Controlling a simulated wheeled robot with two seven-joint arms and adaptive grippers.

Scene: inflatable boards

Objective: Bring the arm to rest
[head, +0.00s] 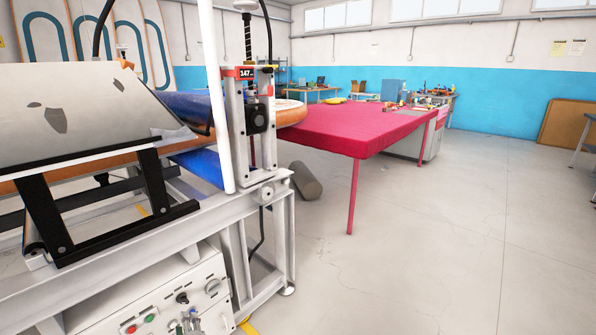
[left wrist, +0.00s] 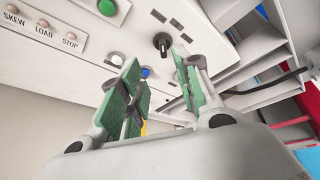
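My left gripper (head: 187,323) shows small at the bottom edge of the head view, in front of the machine's control panel (head: 155,300). In the left wrist view its two green-padded fingers (left wrist: 160,68) stand apart with nothing between them. Past the fingertips is the white panel (left wrist: 90,48), with a green button (left wrist: 107,7), a black knob (left wrist: 162,42) and a blue button (left wrist: 145,72). I cannot tell the exact gap between fingertips and panel. My right gripper is in neither view.
The machine's grey frame (head: 235,200) fills the left side, with a grey sheet (head: 90,105) on top. A red-covered table (head: 350,125) stands beyond it. A dark roll (head: 305,181) lies on the floor. The floor at the right (head: 430,240) is clear.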

